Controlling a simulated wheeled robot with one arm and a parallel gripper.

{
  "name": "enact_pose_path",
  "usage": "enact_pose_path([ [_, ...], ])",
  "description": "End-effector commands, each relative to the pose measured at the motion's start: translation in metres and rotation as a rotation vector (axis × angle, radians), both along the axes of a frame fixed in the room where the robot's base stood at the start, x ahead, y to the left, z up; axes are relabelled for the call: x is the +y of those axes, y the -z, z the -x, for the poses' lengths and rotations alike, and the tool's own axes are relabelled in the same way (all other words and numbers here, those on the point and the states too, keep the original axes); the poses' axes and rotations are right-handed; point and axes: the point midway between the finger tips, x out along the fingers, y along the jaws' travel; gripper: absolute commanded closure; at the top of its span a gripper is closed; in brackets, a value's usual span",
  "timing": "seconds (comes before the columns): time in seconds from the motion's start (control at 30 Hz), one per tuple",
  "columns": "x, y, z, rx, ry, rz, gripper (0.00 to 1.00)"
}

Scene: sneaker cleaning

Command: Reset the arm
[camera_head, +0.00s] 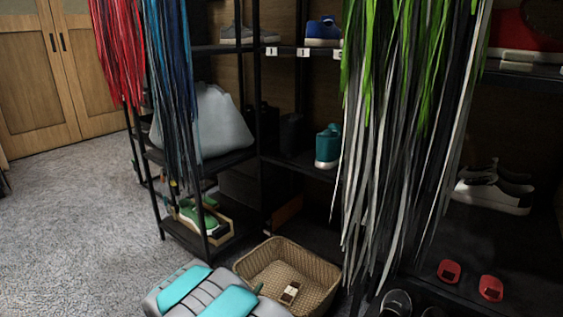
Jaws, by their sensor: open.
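My gripper is not in view. A grey and teal ribbed shape shows at the bottom edge, left of the middle, and I cannot tell whether it is part of my arm. No pair of gripper fingers shows in the head view.
A dark metal shelf (210,164) holds shoes, including a teal shoe (328,147) and green shoes (198,216). A wicker basket (325,277) with a small item (289,293) inside stands in front. Coloured strips (407,120) hang before the shelf. Carpet (70,230) is clear at left.

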Motion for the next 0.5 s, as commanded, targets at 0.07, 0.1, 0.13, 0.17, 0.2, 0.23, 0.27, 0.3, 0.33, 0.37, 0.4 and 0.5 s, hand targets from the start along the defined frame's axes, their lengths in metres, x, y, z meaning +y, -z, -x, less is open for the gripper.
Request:
enact_pose_path([
  [0.07,-0.001,-0.017,-0.008,0.020,-0.022,-0.038,0.02],
  [0.1,0.000,-0.023,-0.011,0.039,-0.039,-0.058,0.02],
  [0.13,0.000,-0.028,-0.013,0.053,-0.050,-0.074,0.02],
  [0.17,-0.001,-0.034,-0.015,0.066,-0.064,-0.089,0.02],
  [0.2,0.001,-0.043,-0.017,0.087,-0.085,-0.114,0.02],
  [0.23,0.000,-0.049,-0.018,0.100,-0.097,-0.129,0.02],
  [0.27,0.000,-0.055,-0.019,0.115,-0.111,-0.144,0.02],
  [0.3,0.001,-0.063,-0.019,0.136,-0.132,-0.165,0.02],
  [0.33,0.000,-0.070,-0.020,0.147,-0.146,-0.178,0.02],
  [0.37,0.000,-0.076,-0.019,0.165,-0.161,-0.192,0.02],
  [0.4,-0.001,-0.083,-0.018,0.186,-0.180,-0.207,0.02],
  [0.5,-0.005,-0.103,-0.012,0.239,-0.227,-0.244,0.02],
])
